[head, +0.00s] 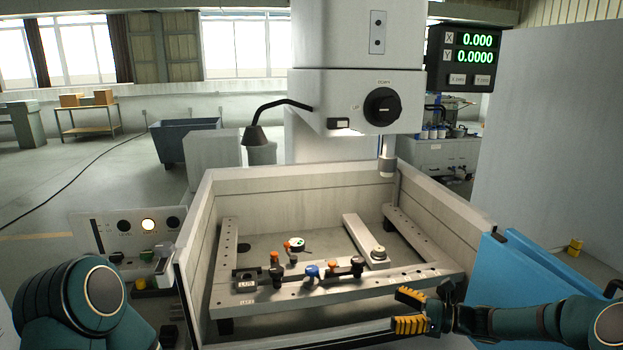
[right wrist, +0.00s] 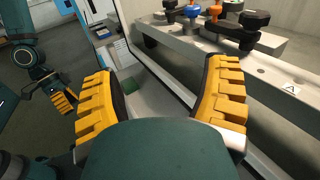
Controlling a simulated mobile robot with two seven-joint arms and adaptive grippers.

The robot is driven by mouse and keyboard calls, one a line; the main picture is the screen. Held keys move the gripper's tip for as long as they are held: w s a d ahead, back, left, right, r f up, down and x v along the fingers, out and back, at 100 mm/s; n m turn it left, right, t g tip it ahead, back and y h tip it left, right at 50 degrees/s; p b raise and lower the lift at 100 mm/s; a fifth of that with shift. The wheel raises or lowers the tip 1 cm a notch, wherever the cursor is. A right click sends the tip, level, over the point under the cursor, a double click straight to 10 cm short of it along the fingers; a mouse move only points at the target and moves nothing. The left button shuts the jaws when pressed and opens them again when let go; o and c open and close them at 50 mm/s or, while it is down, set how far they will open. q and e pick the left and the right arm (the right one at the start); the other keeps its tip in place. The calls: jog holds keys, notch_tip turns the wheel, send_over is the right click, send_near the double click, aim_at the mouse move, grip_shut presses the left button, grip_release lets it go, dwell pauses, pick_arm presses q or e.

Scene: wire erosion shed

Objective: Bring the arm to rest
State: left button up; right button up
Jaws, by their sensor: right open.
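My right gripper (head: 410,311) is open and empty, its two yellow-padded fingers apart, near the front right edge of the open machine tank (head: 255,183). In the right wrist view, the same gripper (right wrist: 160,80) shows with nothing between its fingers. The clamping frame (head: 340,291) lies just beyond it. My left arm (head: 90,300) is folded at the lower left of the head view. A yellow-fingered gripper, which looks like my left one (right wrist: 64,101), shows small at the left of the right wrist view. Its opening is unclear.
Clamps with a blue knob (head: 312,271) and several dark knobs stand on the frame. The machine head (head: 345,100) hangs above the tank. A blue door panel (head: 510,268) stands at the right beside my right arm. A control panel (head: 100,228) is at the left.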

jog(key=s+a+f+n+g+h, duration=0.2)
jog(key=s+a+f, duration=0.15)
jog(key=f, duration=0.25)
jog(key=s+a+f+n+g+h, duration=0.2)
jog(key=s+a+f, duration=0.15)
jog(key=f, duration=0.25)
jog(key=s+a+f+n+h, duration=0.1)
jog(key=s+f+n+h, duration=0.3)
jog(key=s+n, duration=0.4)
jog(key=s+a+f+n+h, duration=0.2)
jog(key=s+f+n+h, duration=0.2)
jog(key=s+f+n, duration=0.3)
jog(key=s+n, duration=0.1)
jog(key=s, duration=0.3)
jog(key=shift+a+h, duration=0.15)
jog(key=shift+h, duration=0.25)
